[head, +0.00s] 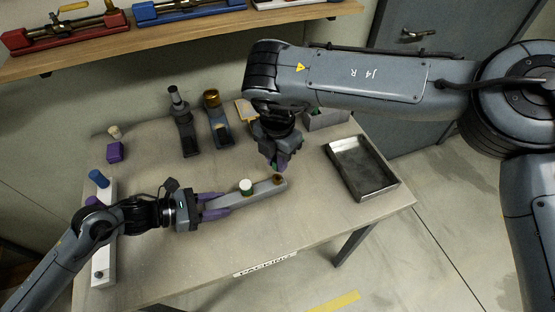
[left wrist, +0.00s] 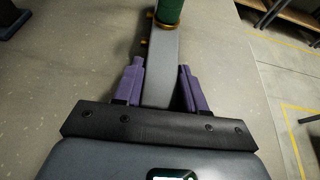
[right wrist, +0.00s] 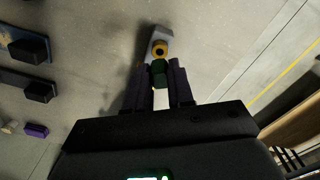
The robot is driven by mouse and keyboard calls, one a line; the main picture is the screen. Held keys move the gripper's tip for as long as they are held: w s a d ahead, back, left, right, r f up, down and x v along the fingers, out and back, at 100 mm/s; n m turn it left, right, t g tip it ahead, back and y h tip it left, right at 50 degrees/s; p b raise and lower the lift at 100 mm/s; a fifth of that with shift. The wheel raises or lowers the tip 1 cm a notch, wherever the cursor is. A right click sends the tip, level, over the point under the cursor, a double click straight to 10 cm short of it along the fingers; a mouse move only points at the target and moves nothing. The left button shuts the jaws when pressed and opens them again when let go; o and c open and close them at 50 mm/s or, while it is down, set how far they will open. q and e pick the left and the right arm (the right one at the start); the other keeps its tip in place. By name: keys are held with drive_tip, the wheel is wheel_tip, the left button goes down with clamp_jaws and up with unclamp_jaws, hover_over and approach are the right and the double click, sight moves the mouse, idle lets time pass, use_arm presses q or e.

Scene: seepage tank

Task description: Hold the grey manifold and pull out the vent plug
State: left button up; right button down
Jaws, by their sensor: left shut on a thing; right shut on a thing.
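The grey manifold (head: 263,191) is a long bar over the middle of the table. My left gripper (head: 215,207) is shut on its left end, and the left wrist view shows the bar (left wrist: 160,75) between the purple fingers. A green fitting with a white top (head: 246,187) stands upright on the bar. A gold-ringed port (head: 278,179) is at the bar's right end; its dark centre shows in the right wrist view (right wrist: 159,48). My right gripper (head: 272,169) is shut on the green vent plug (right wrist: 158,73), close by the port. The plug appears clear of the ring; its lower end is partly hidden.
A metal tray (head: 390,186) lies at the table's right. A purple block (head: 115,152) and a white rack (head: 104,272) are at the left. The front table is clear.

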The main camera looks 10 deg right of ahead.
use_arm(q)
drive_tip(key=shift+f, duration=0.1)
idle(0.3)
drive_tip(key=o, duration=1.3)
drive_tip(key=shift+a, duration=0.1)
